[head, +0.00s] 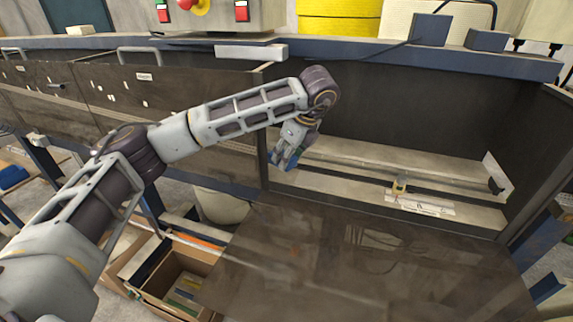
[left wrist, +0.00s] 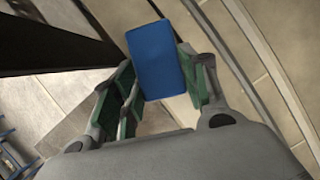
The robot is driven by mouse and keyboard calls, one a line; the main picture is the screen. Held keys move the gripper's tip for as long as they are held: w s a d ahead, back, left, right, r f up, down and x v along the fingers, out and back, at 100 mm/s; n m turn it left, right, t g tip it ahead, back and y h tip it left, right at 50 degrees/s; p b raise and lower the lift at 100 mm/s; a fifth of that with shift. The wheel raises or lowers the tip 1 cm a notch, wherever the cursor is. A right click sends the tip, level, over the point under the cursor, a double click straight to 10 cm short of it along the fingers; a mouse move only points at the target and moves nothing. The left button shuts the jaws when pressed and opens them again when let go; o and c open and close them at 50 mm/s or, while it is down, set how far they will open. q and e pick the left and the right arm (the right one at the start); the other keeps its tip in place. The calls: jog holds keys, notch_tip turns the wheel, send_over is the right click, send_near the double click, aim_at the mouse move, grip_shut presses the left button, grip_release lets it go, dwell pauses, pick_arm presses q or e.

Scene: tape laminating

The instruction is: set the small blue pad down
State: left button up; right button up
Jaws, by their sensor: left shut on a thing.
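The small blue pad (left wrist: 158,62) is held between the green-lined fingers of my left gripper (left wrist: 160,85) in the left wrist view. In the head view my left gripper (head: 287,155) hangs down from the wrist, with the blue pad (head: 286,162) at its tips. It is beside the left post of the open machine bay, near the bay's left end. Whether the pad touches any surface is not clear. My right gripper is not in either view.
The dark flat panel (head: 370,265) in front of the bay is clear. A cardboard box (head: 175,285) with items stands low at the left.

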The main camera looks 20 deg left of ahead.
pick_arm(q)
jog(key=shift+f, duration=1.4)
jog(key=shift+a+f+p, duration=0.15)
jog(key=shift+f+p, duration=0.05)
jog(key=shift+p, duration=0.2)
jog(key=shift+f, duration=0.15)
jog(key=shift+f, duration=0.15)
jog(key=o, duration=0.7)
jog(key=shift+v, duration=6.15)
